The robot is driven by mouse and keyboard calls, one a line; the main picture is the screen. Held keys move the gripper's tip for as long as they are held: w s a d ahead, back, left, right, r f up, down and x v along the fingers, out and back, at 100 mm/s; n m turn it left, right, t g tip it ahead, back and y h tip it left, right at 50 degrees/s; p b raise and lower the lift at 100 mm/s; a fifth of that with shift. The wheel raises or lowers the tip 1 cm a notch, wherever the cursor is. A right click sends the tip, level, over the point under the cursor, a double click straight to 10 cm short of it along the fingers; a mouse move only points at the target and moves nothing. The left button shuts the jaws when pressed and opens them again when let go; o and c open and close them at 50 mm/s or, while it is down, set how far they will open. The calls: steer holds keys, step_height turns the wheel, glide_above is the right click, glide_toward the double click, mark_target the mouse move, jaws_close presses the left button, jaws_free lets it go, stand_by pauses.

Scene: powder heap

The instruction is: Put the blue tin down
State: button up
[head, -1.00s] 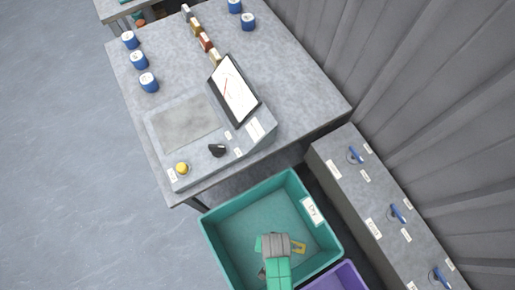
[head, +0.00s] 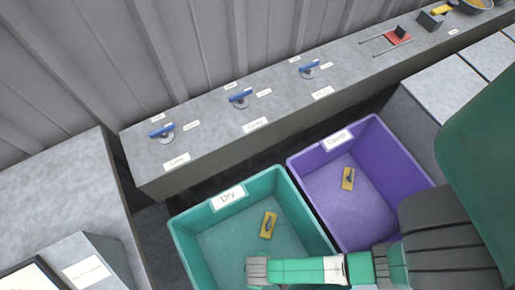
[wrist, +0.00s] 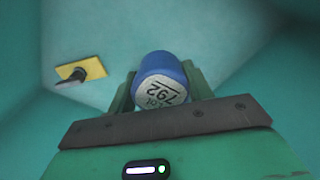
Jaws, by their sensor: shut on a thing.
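The blue tin (wrist: 162,80) has a pale lid printed with "Lot 792". In the wrist view it sits between the two green fingers of my gripper (wrist: 163,88), which is shut on it. The floor of a teal bin shows beyond the tin, and I cannot tell how far below it is. In the head view my gripper (head: 258,272) is over the near part of the teal bin (head: 185,240), labelled "Dry". The tin cannot be made out there.
A yellow plate with a dark grip (head: 268,225) lies in the teal bin. A purple bin (head: 400,160), labelled "Damp", stands beside it with a similar piece (head: 348,178). A grey bench with blue levers (head: 240,97) runs behind. A grey table (head: 60,205) is at left.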

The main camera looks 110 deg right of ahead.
step_height(320, 180, down, 9)
steer(key=b, duration=0.4)
steer(key=shift+r, duration=0.25)
steer(key=o, duration=1.1)
steer(key=shift+o, duration=0.2)
step_height(320, 180, up, 12)
steer(key=p, duration=0.6)
steer(key=shift+p, duration=0.35)
